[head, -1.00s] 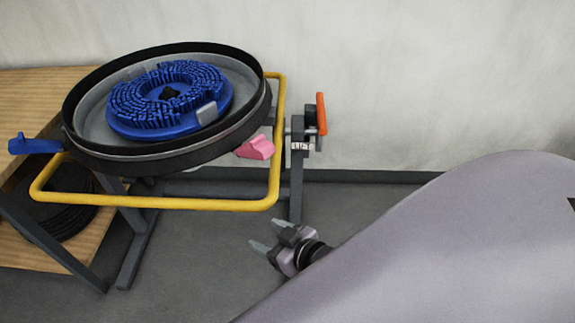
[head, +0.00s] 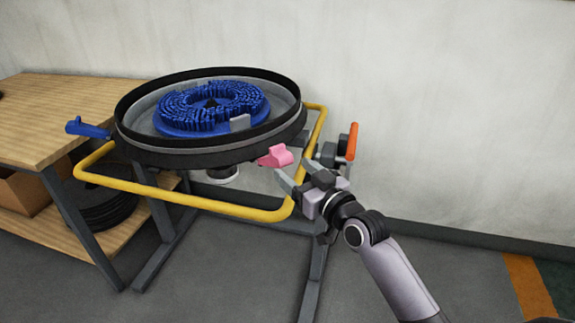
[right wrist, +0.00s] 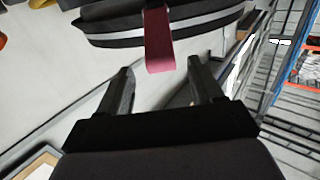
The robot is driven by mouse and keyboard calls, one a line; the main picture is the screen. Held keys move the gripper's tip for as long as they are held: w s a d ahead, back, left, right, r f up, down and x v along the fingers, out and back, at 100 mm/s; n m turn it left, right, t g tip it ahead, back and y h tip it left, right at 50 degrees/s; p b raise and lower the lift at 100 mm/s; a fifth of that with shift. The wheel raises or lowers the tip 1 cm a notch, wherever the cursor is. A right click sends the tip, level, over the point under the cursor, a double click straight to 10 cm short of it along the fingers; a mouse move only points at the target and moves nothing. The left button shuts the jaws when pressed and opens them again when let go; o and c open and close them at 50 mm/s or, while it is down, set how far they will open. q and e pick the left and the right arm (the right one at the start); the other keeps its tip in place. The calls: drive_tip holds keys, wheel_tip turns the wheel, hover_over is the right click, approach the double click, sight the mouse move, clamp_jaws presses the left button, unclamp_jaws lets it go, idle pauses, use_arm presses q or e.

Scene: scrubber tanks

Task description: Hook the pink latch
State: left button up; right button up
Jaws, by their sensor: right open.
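The pink latch (head: 276,156) sits on the front right rim of the round black tub (head: 210,148), which holds a blue ring brush (head: 208,107). My right gripper (head: 293,174) is open and empty, just right of and slightly below the latch in the head view. In the right wrist view the latch (right wrist: 159,40) hangs down from the tub rim, ahead of and between the two open fingers (right wrist: 157,82). The fingers appear apart from it. My left gripper is not in view.
A yellow tube frame (head: 190,202) runs around the tub's front and right side, close to my right gripper. An orange lever (head: 352,142) stands behind the gripper. Floor at right is free.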

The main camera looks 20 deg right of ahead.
sight(287, 165)
drive_tip(key=shift+b+x, duration=0.3)
drive_tip(key=shift+x, duration=2.3)
clamp_jaws()
